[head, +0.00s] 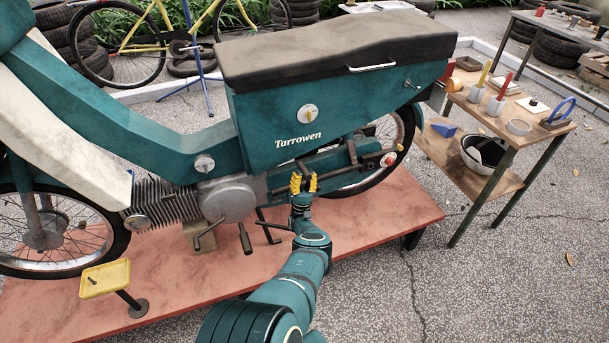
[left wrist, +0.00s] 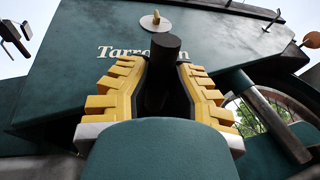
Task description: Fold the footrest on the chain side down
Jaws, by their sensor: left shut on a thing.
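The teal moped (head: 270,125) with a dark seat stands upright on a low red platform (head: 370,225). My left gripper (head: 303,183) is at the moped's side, below the "Tarrowen" lettering. Its yellow fingers point up. In the left wrist view my left gripper (left wrist: 160,95) is shut on a dark round bar, which looks like the footrest (left wrist: 165,46). The bar's blunt end stands out beyond the fingers, and its lower part is hidden by the gripper. In the head view the fingers mostly hide this bar. My right gripper is not in view.
A crank with pedal (head: 244,238) hangs left of my gripper, near the engine cover (head: 229,199). A yellow tray on a stand (head: 105,278) is at the front left. A wooden tool cart (head: 500,128) stands at the right. The paving at the front right is clear.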

